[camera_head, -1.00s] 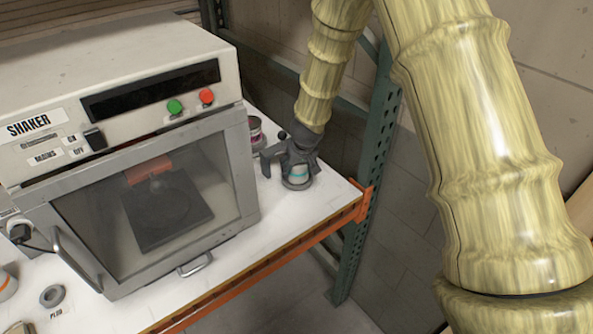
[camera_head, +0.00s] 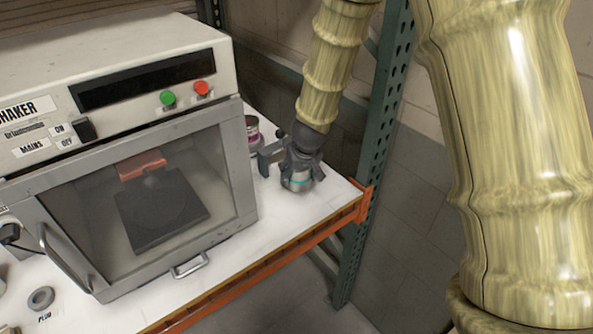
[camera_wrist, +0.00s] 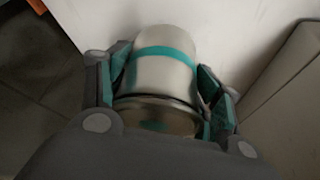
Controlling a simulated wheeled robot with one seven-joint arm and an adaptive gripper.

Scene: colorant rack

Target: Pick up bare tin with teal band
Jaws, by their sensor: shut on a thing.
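The bare tin with the teal band (camera_head: 298,183) is at the right end of the white shelf, beside the shaker. In the wrist view the tin (camera_wrist: 160,78) is pale metal, with the teal band near its far end and its rimmed lid end towards me. My gripper (camera_head: 297,172) reaches down over the tin, with its fingers closed on both sides. In the wrist view my gripper (camera_wrist: 162,92) has a finger against each side of the tin. I cannot tell whether the tin's base touches the shelf.
The shaker (camera_head: 120,160) stands left of my gripper, its glass door shut. Another tin with a pinkish band (camera_head: 254,132) stands behind my gripper, close to the shaker. The orange shelf edge (camera_head: 270,253) runs in front, and a green rack post (camera_head: 368,170) rises at the right.

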